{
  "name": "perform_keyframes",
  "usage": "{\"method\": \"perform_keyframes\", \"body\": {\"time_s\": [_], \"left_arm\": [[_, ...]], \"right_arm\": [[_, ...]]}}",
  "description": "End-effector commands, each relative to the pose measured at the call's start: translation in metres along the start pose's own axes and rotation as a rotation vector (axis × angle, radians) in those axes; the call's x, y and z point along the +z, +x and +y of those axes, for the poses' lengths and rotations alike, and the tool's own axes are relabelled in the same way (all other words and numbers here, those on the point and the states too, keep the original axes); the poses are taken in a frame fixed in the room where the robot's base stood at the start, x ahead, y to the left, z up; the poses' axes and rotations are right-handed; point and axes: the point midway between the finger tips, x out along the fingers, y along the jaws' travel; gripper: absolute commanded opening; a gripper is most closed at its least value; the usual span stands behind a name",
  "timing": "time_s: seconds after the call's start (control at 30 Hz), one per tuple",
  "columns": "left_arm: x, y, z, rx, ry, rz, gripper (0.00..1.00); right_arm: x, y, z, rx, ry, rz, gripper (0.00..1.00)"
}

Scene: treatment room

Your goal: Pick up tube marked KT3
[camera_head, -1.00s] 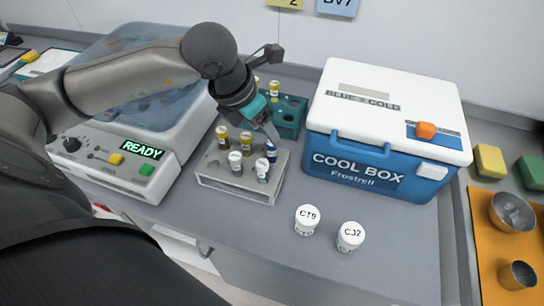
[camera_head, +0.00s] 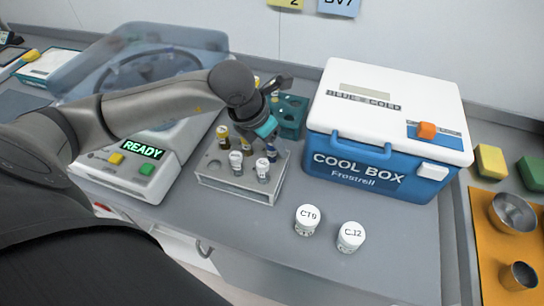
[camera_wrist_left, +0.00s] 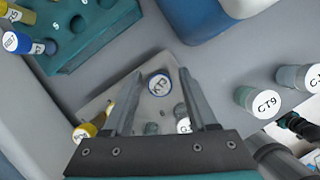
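A tube with a blue-ringed white cap (camera_wrist_left: 158,85) stands in the grey rack; its cap lettering begins KT, and the last character is hard to read. The tube also shows in the head view (camera_head: 271,152), partly hidden by my gripper. The grey rack (camera_head: 238,190) also holds yellow-capped and white-capped tubes. My left gripper (camera_wrist_left: 162,75) is open above the rack, with the blue-ringed cap showing between its fingers. It also shows in the head view (camera_head: 274,138), pointing down at the tube.
A teal rack (camera_head: 293,113) with several tubes stands behind the grey rack. A blue cool box (camera_head: 355,170) is close on the right. Two white-capped jars, CT9 (camera_head: 307,219) and CJ2 (camera_head: 350,236), stand in front. A centrifuge (camera_head: 128,165) is on the left.

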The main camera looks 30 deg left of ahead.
Motion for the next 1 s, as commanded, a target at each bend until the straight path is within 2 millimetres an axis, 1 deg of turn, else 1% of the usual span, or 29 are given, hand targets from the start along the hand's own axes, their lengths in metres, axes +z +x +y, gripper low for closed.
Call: {"method": "perform_keyframes", "body": {"time_s": [0.03, 0.07, 0.4, 0.5, 1.0], "left_arm": [[0.0, -0.0002, 0.0001, 0.0, 0.0, 0.0, 0.52], [0.0, -0.0002, 0.0001, 0.0, 0.0, 0.0, 0.48], [0.0, -0.0004, 0.0002, 0.0, 0.0, 0.0, 0.1], [0.0, -0.0004, 0.0002, 0.0, 0.0, 0.0, 0.0], [0.0002, -0.0005, 0.0002, 0.0, 0.0, -0.001, 0.0]], "right_arm": [[0.0012, 0.0, 0.0001, 0.0, 0.0, -0.002, 0.5], [0.0015, 0.0, 0.0, 0.0, 0.0, -0.002, 0.5], [0.0024, 0.0, 0.0001, 0.0, 0.0, -0.004, 0.5], [0.0025, 0.0, 0.0002, 0.0, 0.0, -0.005, 0.5], [0.0028, -0.0001, 0.0005, 0.001, 0.001, -0.005, 0.5]]}}
